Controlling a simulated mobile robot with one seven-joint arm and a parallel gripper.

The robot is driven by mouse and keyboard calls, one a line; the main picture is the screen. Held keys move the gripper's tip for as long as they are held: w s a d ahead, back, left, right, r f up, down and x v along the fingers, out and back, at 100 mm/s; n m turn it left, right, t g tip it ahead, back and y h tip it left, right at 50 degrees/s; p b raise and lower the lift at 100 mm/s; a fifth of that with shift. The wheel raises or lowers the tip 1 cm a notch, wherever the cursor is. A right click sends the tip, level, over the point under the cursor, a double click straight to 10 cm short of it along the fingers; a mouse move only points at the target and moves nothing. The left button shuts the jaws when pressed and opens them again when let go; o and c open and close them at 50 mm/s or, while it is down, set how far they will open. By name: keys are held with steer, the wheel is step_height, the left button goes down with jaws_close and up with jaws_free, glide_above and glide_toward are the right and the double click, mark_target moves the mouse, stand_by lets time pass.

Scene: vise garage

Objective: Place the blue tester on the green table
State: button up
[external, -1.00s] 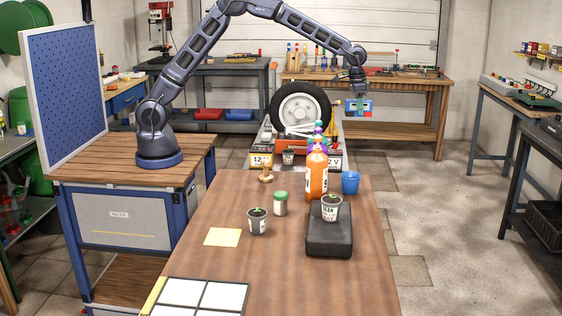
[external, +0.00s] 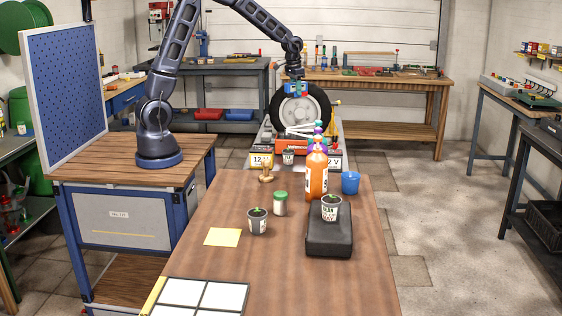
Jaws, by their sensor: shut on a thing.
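The blue tester (external: 297,89) is a small blue block with a little red on it, high in front of the white-hubbed wheel. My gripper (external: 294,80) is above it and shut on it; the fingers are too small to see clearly. A table with a green frame (external: 42,203), partly cut off, stands at the left edge behind the blue pegboard. I see no plainly green tabletop elsewhere, so I cannot tell for sure which table is the green one.
The wooden table (external: 290,285) in front holds an orange bottle (external: 316,177), a blue cup (external: 350,182), a black case (external: 329,240) and several small pots. The pegboard (external: 65,92) stands tall at left. A wheel (external: 318,103) is behind the table. Open floor lies at right.

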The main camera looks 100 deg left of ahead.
steer(key=s+a+f+n, duration=0.1)
steer(key=s+a, duration=0.2)
steer(key=s, duration=0.6)
steer(key=s+a+n, duration=0.2)
steer(key=s+a, duration=0.1)
steer(key=s, duration=0.5)
steer(key=shift+f, duration=14.75)
steer(key=shift+f, duration=0.55)
steer(key=o, duration=1.3)
steer(key=shift+c, duration=0.2)
